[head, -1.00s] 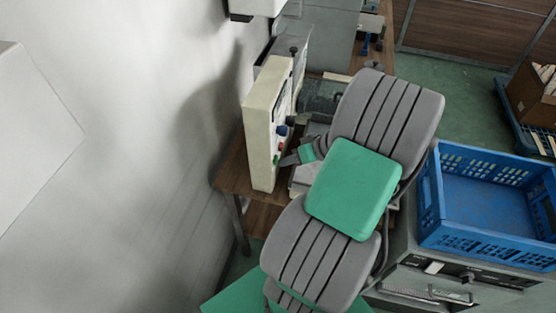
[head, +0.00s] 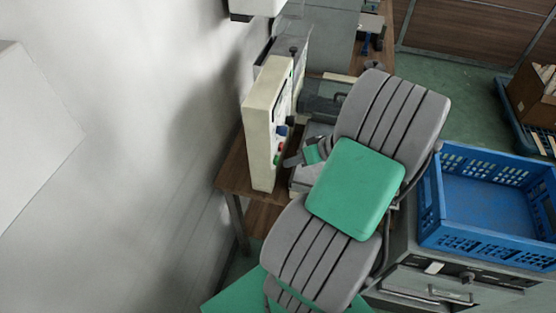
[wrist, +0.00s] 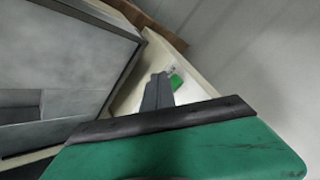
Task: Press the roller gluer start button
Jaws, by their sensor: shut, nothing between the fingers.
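The roller gluer's cream control box (head: 262,125) stands on the wooden table, its button face turned to the right. A green button (head: 277,159) sits low on that face, with a red one (head: 281,147) just above it. My gripper (head: 287,162) is shut and empty, just right of the green button, with a small gap seeming to show. In the wrist view the closed fingers (wrist: 160,77) point at the cream panel (wrist: 190,90). The green button (wrist: 177,81) shows just right of their tips. Whether they touch it cannot be told there.
A grey machine part (wrist: 60,70) fills the left of the wrist view. A blue crate (head: 480,240) stands on a grey unit at the right. A white wall (head: 120,180) is left of the table (head: 233,170).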

